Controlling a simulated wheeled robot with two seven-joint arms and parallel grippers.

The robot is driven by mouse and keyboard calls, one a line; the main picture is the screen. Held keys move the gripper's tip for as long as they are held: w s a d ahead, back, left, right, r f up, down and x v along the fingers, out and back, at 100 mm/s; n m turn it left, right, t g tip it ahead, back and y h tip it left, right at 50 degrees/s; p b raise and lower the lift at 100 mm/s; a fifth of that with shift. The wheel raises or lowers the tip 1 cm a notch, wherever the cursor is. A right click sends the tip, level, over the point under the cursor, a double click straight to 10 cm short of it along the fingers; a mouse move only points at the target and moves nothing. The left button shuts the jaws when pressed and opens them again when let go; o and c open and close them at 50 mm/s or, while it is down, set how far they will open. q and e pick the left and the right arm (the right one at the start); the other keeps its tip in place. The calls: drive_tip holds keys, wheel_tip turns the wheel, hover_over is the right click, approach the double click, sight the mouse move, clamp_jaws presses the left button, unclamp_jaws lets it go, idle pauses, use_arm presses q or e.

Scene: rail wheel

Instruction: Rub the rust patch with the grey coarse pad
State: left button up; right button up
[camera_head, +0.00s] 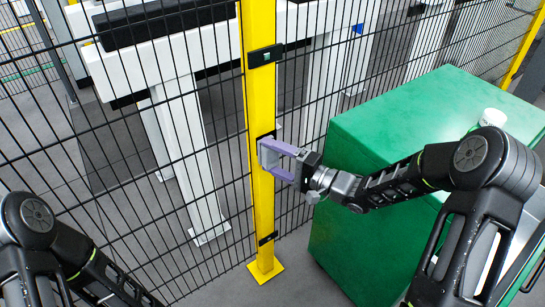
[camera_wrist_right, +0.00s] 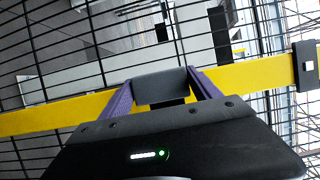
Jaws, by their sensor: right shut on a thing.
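My right gripper (camera_head: 267,156), with purple fingers, is shut on the grey pad and sits at the front of the yellow fence post (camera_head: 263,205). The grey pad (camera_wrist_right: 160,87) shows between the two purple fingers in the right wrist view, in front of the yellow post (camera_wrist_right: 50,115). I cannot tell whether the pad touches the post. No rust patch is distinguishable; the pad and gripper cover part of the post. My left arm shows at the lower left of the head view, but its gripper is out of frame.
Black wire mesh (camera_head: 120,150) runs on both sides of the post. Dark fittings sit on the post above (camera_head: 265,56) and below (camera_head: 267,239) the gripper. A green cabinet (camera_head: 350,240) stands close on the right, with a white cup-like object (camera_head: 493,118) on top.

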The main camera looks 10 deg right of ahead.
drive_tip(key=shift+w+a, duration=0.4)
drive_tip(key=shift+w, duration=0.45)
drive_tip(key=shift+w+d+r+p, duration=0.1)
drive_tip(key=shift+w+d+p, duration=0.1)
drive_tip(key=shift+d, duration=0.25)
drive_tip(key=shift+w+d+p, duration=0.1)
drive_tip(key=shift+d+p, duration=0.05)
drive_tip(key=shift+d, duration=0.25)
drive_tip(key=shift+w+d, duration=0.2)
drive_tip(key=shift+d, duration=0.35)
drive_tip(key=shift+w+d, duration=0.15)
drive_tip(key=shift+d, duration=0.4)
drive_tip(key=shift+w+p, duration=0.1)
drive_tip(key=shift+p, duration=0.35)
drive_tip(key=shift+a, duration=0.2)
